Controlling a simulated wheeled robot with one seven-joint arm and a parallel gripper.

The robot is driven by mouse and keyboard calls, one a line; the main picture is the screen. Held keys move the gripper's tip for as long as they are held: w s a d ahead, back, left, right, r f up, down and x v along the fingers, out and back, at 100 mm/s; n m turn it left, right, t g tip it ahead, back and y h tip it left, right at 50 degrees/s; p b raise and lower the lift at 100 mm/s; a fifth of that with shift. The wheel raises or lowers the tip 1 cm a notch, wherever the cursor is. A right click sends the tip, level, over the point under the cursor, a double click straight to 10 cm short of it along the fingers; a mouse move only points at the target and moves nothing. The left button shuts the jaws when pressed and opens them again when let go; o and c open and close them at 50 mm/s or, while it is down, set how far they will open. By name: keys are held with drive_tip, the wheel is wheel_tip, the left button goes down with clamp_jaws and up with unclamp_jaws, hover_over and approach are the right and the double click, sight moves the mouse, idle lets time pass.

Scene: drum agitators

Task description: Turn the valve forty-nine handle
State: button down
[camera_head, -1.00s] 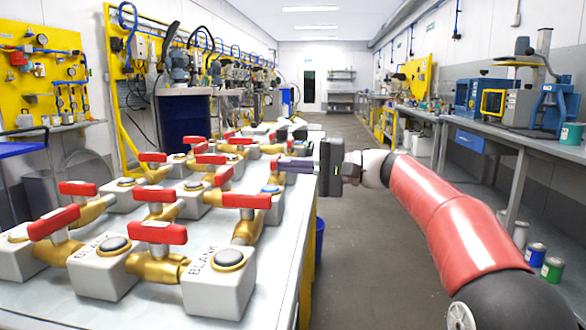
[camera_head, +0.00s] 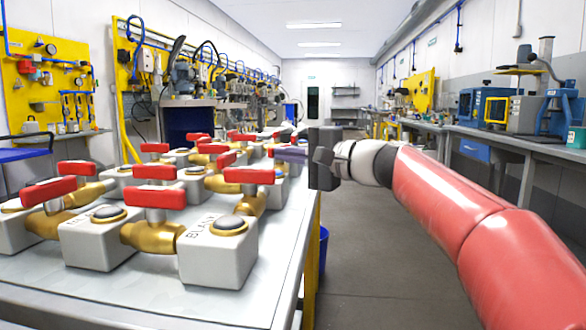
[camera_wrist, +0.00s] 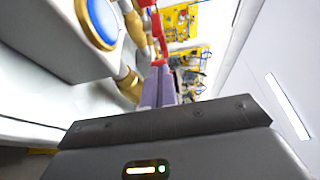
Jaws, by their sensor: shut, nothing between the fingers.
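Several brass valves with red bar handles stand between grey blocks on the bench; one handle (camera_head: 249,175) is near the bench's right edge and another (camera_head: 153,194) is nearer me. I cannot read forty-nine on any of them. The nearest block (camera_head: 217,262) is marked BLANK. My gripper (camera_head: 278,153) is shut and empty, with its purple fingers reaching left over the bench's right edge among the farther valves. In the wrist view the fingers (camera_wrist: 160,70) end close to a red handle (camera_wrist: 157,28); I cannot tell whether they touch. A block with a blue button (camera_wrist: 100,22) is beside them.
The valve bench top (camera_head: 120,295) is crowded with blocks. The aisle floor (camera_head: 370,240) to its right is clear. A blue bin (camera_head: 322,248) stands by the bench's right side. A workbench with blue machines (camera_head: 478,104) lines the right wall.

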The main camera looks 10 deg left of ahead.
drive_tip(key=shift+s+a+f+b, duration=0.1)
drive_tip(key=shift+s+a+b, duration=0.15)
drive_tip(key=shift+a+b, duration=0.3)
drive_tip(key=shift+s+a, duration=0.1)
drive_tip(key=shift+a, duration=0.8)
drive_tip(key=shift+b, duration=0.3)
